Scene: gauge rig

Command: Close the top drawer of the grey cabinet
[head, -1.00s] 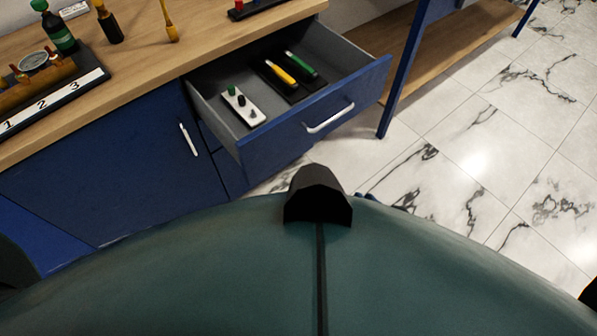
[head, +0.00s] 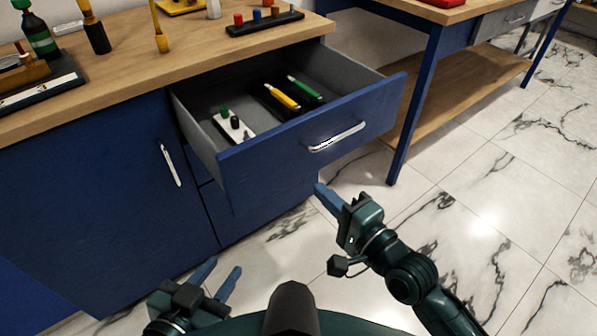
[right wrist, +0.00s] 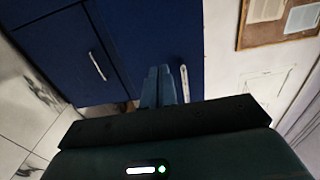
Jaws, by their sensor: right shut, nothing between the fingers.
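The top drawer (head: 300,152) stands pulled well out of a cabinet (head: 90,185) whose front is blue, not grey, in the head view. A silver bar handle (head: 337,137) is on the drawer front. My right gripper (head: 326,198) is shut and empty, below and in front of the drawer front, apart from it. In the right wrist view its fingers (right wrist: 158,86) point towards blue panels with two silver handles; I cannot tell which handle is the drawer's. My left gripper (head: 217,279) is open and empty, low in front of the cabinet.
The drawer holds a white block with knobs (head: 232,124) and a dark tray with a yellow and a green tool (head: 288,97). Bottles and a peg rack (head: 264,22) stand on the wooden top. A blue-legged table (head: 415,100) is right of the drawer. Marble floor is clear in front.

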